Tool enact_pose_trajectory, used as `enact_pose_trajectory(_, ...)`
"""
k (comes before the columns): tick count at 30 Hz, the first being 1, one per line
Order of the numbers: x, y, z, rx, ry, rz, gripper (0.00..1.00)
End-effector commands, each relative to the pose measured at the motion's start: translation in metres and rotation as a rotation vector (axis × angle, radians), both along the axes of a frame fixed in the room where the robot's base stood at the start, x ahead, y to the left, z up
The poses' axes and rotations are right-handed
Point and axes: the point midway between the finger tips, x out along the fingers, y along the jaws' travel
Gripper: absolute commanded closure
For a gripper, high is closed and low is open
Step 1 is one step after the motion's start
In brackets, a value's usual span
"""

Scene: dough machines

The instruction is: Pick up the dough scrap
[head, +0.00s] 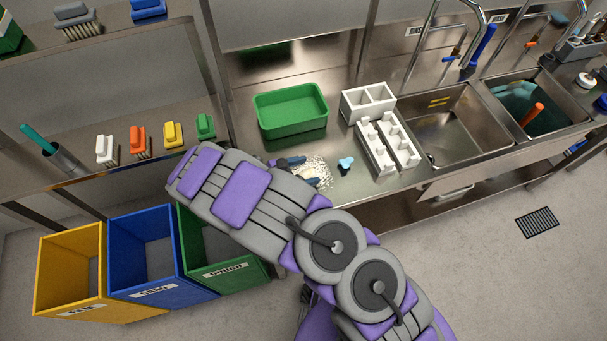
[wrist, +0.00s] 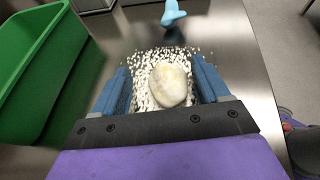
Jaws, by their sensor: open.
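The dough scrap (wrist: 171,84) is a pale, rounded lump on the steel counter, lying among many small white crumbs. In the wrist view it sits between the two blue fingers of my gripper (wrist: 162,85), with a gap on each side. The gripper is open and holds nothing. In the head view my gripper (head: 300,171) is low over the crumb patch (head: 318,168), and my arm hides part of that spot. The scrap is hard to make out from there.
A green tray (head: 291,110) stands behind the gripper, and it shows at left in the wrist view (wrist: 38,70). A light blue tool (head: 346,163) lies just right of the crumbs. White blocks (head: 388,143) and sinks (head: 450,120) are further right. Yellow, blue and green bins (head: 225,270) stand below left.

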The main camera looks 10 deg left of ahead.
Motion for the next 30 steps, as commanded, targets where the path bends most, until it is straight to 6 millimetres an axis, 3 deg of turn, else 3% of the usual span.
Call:
enact_pose_trajectory(3, -0.0025, -0.0040, -0.0046, -0.002, 0.011, -0.004, 0.27)
enact_pose_trajectory(21, -0.0026, 0.0016, -0.0059, -0.007, 0.009, -0.003, 0.84)
enact_pose_trajectory(30, -0.0028, 0.0002, -0.0042, -0.006, 0.010, -0.005, 0.84)
